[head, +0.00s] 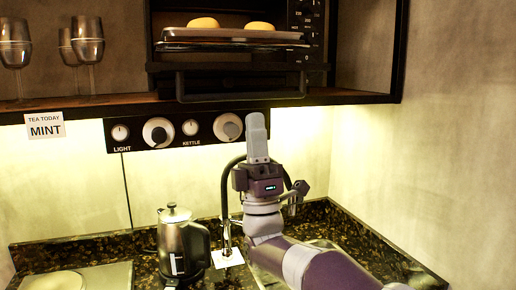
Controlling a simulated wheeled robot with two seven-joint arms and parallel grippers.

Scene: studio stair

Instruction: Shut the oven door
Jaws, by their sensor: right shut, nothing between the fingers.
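The black oven (313,50) stands on the wooden shelf at the top of the head view. Its front looks open, and a tray (230,34) with two yellow buns shows inside. The oven door (240,82) appears folded down, its dark bar handle (240,98) hanging in front of the shelf edge. My right gripper (257,120) points up, shut and empty, below the right part of the handle in the picture. I cannot tell its depth from the door. My left gripper is not in view.
A panel (176,131) with several knobs runs under the shelf (110,104). Wine glasses (88,42) stand on the shelf at left. A metal kettle (180,243) and a dark curved faucet (226,190) are on the stone counter, close by my right arm. A wall bounds the right side.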

